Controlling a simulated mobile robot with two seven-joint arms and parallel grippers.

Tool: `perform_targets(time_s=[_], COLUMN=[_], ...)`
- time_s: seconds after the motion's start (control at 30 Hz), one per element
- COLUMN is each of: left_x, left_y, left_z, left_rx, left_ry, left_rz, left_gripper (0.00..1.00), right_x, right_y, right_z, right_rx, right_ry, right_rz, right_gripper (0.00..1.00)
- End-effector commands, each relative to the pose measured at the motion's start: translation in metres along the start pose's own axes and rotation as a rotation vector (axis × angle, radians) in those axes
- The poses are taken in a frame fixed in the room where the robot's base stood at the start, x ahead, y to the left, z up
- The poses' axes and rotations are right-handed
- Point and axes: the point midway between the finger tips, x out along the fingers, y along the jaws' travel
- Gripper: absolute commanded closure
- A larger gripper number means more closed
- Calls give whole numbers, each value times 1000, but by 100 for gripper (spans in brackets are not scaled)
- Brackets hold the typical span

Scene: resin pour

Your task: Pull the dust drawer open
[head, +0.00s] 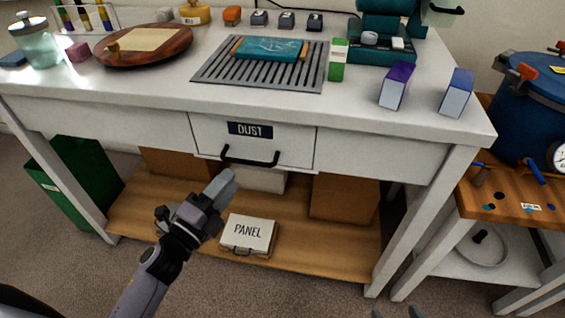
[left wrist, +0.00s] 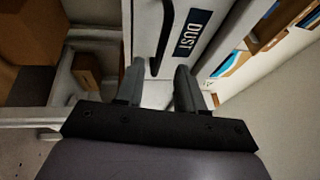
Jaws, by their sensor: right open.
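The dust drawer (head: 215,132) is a white front in the middle of the workbench, with a dark DUST label (head: 250,130); it looks closed, flush with the bench front. Its black bar handle (head: 250,162) runs along the lower part. My left gripper (head: 224,184) is just below and in front of the handle's left part. In the left wrist view its two fingers (left wrist: 160,75) are apart, with the handle (left wrist: 161,40) ahead of the gap between them; contact cannot be told. My right gripper (head: 398,312) shows only as fingertips, spread apart, at the bottom edge, well away from the drawer.
A slatted grille (head: 215,75) with a teal piece lies on the benchtop above the drawer. Boxes and a PANEL box (head: 247,235) sit on the wooden lower shelf (head: 300,235). A wooden side table (head: 520,190) with a blue pot stands at the right.

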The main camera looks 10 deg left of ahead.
Motion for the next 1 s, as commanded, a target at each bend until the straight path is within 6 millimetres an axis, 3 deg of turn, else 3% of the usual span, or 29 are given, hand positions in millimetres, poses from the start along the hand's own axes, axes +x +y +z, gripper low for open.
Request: perform_targets(time_s=[0.17, 0.6, 1.0], left_x=[8, 63, 73], left_y=[0, 0, 0], left_z=[-1, -1, -2], left_rx=[27, 22, 22], left_ry=[12, 10, 10], left_rz=[-7, -7, -5], left_gripper=[62, 62, 62], right_x=[1, 2, 2], right_y=[-1, -2, -2], right_z=[1, -1, -1], right_rx=[2, 7, 7], right_ry=[0, 4, 5], right_rz=[-2, -3, -2], right_gripper=[26, 26, 26])
